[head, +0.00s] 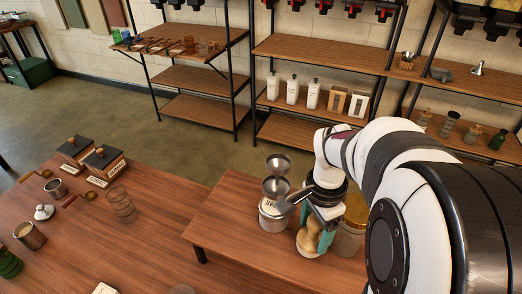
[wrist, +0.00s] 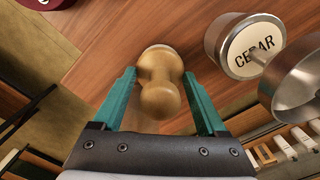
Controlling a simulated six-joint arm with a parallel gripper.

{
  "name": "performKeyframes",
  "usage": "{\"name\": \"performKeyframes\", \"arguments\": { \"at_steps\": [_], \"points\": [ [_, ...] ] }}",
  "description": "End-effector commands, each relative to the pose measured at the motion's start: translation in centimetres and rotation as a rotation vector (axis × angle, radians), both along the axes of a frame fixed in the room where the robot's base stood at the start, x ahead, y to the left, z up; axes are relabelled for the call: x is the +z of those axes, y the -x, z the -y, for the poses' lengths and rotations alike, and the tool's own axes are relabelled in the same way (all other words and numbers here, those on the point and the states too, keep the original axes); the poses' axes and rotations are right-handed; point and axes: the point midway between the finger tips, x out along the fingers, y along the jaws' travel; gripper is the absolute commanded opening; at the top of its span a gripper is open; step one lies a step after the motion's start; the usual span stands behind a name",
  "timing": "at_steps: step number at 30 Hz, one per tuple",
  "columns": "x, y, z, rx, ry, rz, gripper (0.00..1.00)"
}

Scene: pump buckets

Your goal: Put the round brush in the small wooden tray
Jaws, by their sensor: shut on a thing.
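The round brush (head: 309,238) has a turned, light wooden handle with a pale rim at its far end. It is over the near wooden table, close to the tabletop; I cannot tell whether it touches it. My gripper (head: 316,226) points down around the brush. In the wrist view its two green fingers (wrist: 159,74) are shut on the brush handle (wrist: 160,90), one on each side. I cannot pick out the small wooden tray with certainty in either view.
A metal canister (head: 272,217) labelled CEDAR, with metal funnels above it, stands just left of my gripper. An amber jar (head: 347,240) stands close on the right. The left table holds black boxes (head: 103,160), cups and a wire coil (head: 120,205). Shelves (head: 300,125) stand behind.

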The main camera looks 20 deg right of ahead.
Motion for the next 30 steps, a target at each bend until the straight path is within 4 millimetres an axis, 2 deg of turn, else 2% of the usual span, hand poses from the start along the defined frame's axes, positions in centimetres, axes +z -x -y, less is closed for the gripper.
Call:
{"name": "performKeyframes", "arguments": {
  "at_steps": [5,8,11,21,27,30],
  "points": [
    [0.3,0.0,0.0,0.0,0.0,0.001,0.05],
    [1.5,-0.1,0.0,-0.001,0.002,0.003,0.05],
    [3.7,-0.1,0.0,-0.002,0.002,0.005,0.05],
    [13.0,-0.1,0.1,-0.001,0.003,0.004,0.05],
    [16.7,-0.1,0.1,0.001,0.003,0.002,0.05],
    [17.5,0.0,-0.2,-0.015,0.001,0.0,0.05]
  ]
}}
